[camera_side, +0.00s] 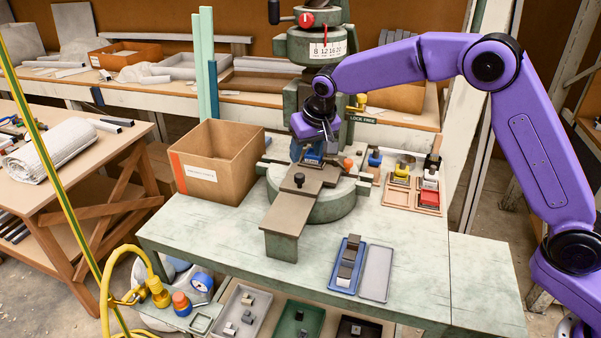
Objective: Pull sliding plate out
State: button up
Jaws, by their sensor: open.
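The sliding plate (291,212) is a flat brown-grey slide on the round grey-green press bed (336,207). It reaches from under the press towards the front, and its front end lies past the bed over the table. A dark knob (299,180) stands upright on the plate. My gripper (318,148) is open and points down under the press head, behind and slightly right of the knob and apart from it. A blue part (312,158) shows just below the gripper. Whether the fingers touch it is hard to tell.
A cardboard box (213,160) stands left of the press. Blue and grey trays (375,272) lie at the front right, and small wooden trays with coloured parts (413,190) at the right. The table (430,250) is clear at front right. The press column and head (318,45) rise close behind my gripper.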

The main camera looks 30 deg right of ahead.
aim_at(299, 175)
jog(key=x, duration=0.9)
jog(key=shift+w+f, duration=0.1)
jog(key=shift+f, duration=0.25)
grip_shut()
